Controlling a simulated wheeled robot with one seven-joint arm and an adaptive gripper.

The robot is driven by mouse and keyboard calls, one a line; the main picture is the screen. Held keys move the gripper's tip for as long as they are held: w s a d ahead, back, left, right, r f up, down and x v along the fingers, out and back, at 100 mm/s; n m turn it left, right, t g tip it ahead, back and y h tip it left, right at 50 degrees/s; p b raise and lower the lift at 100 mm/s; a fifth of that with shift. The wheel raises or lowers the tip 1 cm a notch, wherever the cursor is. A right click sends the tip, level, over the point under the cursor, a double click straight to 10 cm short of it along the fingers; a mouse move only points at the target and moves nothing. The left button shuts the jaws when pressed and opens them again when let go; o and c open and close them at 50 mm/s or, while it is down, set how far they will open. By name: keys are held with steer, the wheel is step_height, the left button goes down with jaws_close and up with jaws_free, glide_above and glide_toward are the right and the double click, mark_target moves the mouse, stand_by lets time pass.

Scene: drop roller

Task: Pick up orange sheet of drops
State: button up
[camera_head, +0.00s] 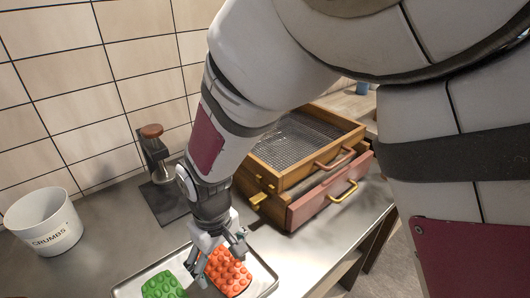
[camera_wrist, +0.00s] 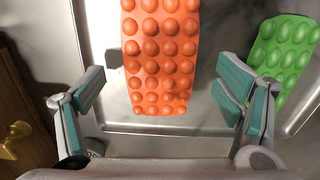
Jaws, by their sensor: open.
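The orange sheet of drops (camera_head: 229,273) lies in a shallow metal tray (camera_head: 259,277), at the tray's right part in the head view. In the wrist view the orange sheet (camera_wrist: 161,50) runs from the top edge to the middle, its near end lying between the fingertips or just beyond them. A green sheet of drops (camera_head: 162,286) lies beside it in the same tray; it also shows at the right in the wrist view (camera_wrist: 285,55). My gripper (camera_head: 216,262) is open above the orange sheet, with one finger on each side and nothing held.
A wooden box with a mesh top (camera_head: 297,140) and a pink-fronted drawer (camera_head: 325,190) stands behind right. A white bucket marked CRUMBS (camera_head: 45,222) is at the left. A dark stand with a brown knob (camera_head: 155,165) is near the tiled wall. Bare metal counter lies between.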

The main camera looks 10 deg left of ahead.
steer(key=shift+f, duration=0.55)
steer(key=c, duration=1.4)
steer(key=shift+r, duration=0.15)
